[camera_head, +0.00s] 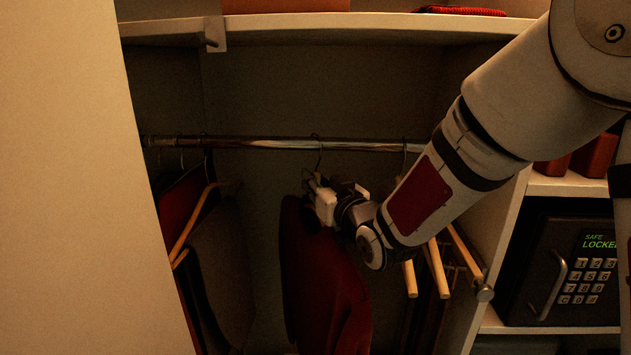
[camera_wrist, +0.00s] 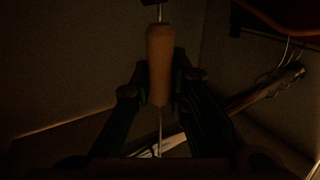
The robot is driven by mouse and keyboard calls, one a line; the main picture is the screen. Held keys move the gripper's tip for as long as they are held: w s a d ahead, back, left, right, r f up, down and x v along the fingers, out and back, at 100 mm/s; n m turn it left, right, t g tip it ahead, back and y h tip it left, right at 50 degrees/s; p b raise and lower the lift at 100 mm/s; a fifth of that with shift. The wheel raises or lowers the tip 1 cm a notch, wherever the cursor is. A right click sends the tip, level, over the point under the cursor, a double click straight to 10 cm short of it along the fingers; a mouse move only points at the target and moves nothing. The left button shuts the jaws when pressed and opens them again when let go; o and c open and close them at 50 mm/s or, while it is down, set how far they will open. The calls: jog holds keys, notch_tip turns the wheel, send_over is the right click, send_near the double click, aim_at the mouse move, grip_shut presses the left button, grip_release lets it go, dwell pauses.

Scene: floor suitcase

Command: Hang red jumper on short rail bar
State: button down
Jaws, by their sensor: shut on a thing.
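The red jumper (camera_head: 318,270) hangs upright below the rail bar (camera_head: 250,143), in the middle of the wardrobe in the head view. My gripper (camera_head: 322,200) is at the top of the jumper, shut on its hanger. In the wrist view, the fingers (camera_wrist: 158,88) close on both sides of a wooden hanger grip (camera_wrist: 160,55), with thin wire above and below it. The hanger's metal hook (camera_head: 318,152) reaches the bar, and its top shows at or just above it. I cannot tell whether the hook rests on the bar.
Clothes on a wooden hanger (camera_head: 194,220) hang at the left. Bare wooden hangers (camera_head: 437,268) hang at the right, behind my arm. A shelf (camera_head: 320,27) runs above the bar. A safe (camera_head: 575,265) stands right of the side panel. The bar is clear between the left clothes and the jumper.

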dwell(0.3)
jog(key=c, duration=1.5)
grip_release()
jog(key=shift+s+f, duration=0.1)
jog(key=v, duration=0.7)
jog(key=s+d+m+g+h, duration=0.1)
jog(key=s+d+h, duration=0.1)
jog(key=s+d, duration=0.1)
jog(key=s+d+m+g+h, duration=0.1)
jog(key=s+d+g+h, duration=0.1)
jog(key=d, duration=0.4)
jog(key=s+d+m+g+h, duration=0.1)
jog(key=s+d+h, duration=0.2)
jog(key=s+d, duration=0.1)
jog(key=shift+s+d+r, duration=0.2)
jog(key=shift+d, duration=0.3)
jog(key=s+d+m+g, duration=0.1)
jog(key=s+g, duration=0.1)
jog(key=s, duration=0.4)
jog(key=s+d+f+g+h, duration=0.1)
jog(key=s+d+g, duration=0.1)
jog(key=s, duration=0.5)
jog(key=s+d+m+g, duration=0.1)
jog(key=s+d+g, duration=0.1)
jog(key=s, duration=0.4)
jog(key=shift+s+d+f+m, duration=0.1)
jog(key=shift+s+f+m, duration=0.2)
jog(key=shift+f, duration=0.05)
